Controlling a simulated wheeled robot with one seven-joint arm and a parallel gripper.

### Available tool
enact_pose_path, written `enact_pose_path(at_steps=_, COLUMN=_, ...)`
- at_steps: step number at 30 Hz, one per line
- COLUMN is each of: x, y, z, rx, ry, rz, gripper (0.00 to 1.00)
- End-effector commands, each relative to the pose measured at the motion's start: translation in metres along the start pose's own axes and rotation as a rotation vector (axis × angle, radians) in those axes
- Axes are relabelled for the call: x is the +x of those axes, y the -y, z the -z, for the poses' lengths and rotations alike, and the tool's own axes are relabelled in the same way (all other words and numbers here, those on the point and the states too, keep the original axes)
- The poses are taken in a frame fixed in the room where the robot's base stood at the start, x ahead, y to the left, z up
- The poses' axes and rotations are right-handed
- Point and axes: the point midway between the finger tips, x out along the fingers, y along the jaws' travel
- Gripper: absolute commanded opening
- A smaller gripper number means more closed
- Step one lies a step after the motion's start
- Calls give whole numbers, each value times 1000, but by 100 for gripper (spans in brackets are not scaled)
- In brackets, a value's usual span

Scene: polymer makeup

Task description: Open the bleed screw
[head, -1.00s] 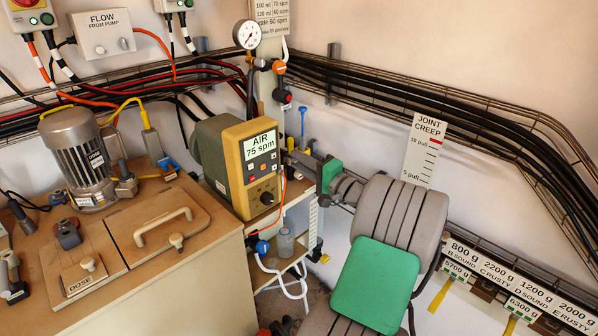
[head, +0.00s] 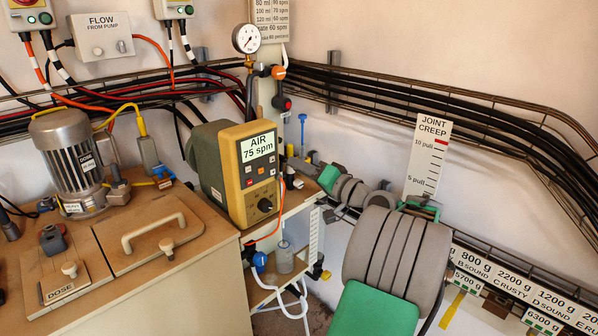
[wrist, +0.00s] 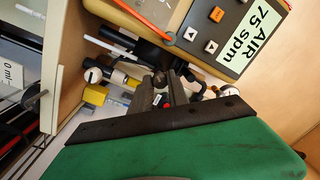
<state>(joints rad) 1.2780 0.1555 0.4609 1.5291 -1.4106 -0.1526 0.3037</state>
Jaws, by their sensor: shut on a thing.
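My gripper (wrist: 163,88) points away from the green hand body in the wrist view. Its narrow grey fingers are close together on a small dark round-ended part (wrist: 160,78), which looks like the bleed screw; the fingers hide most of it. A small red spot and a white label show between the fingers. In the head view my gripper (head: 308,167) reaches in just right of the yellow AIR pump unit (head: 246,176), at the shelf behind it. The bleed screw is too small to make out there.
Black and white fittings (wrist: 93,75) and a yellow block (wrist: 95,95) crowd the left of my fingers. A blue T-handled rod (head: 302,130) stands behind. The pump face is close above in the wrist view. The wooden bench (head: 215,262) stands left; cable racks line the walls.

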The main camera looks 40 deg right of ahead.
Motion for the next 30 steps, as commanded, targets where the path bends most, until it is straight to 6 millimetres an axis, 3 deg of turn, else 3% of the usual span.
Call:
enact_pose_path(at_steps=11, x=0, y=1, z=0, rx=-4, ry=2, rz=2, gripper=0)
enact_pose_path(at_steps=12, x=0, y=1, z=0, rx=-4, ry=2, rz=2, gripper=23)
enact_pose_path(at_steps=19, x=0, y=0, z=0, rx=-3, ry=1, rz=0, gripper=42)
enact_pose_path(at_steps=30, x=-4, y=-1, z=0, rx=-2, ry=1, rz=0, gripper=42)
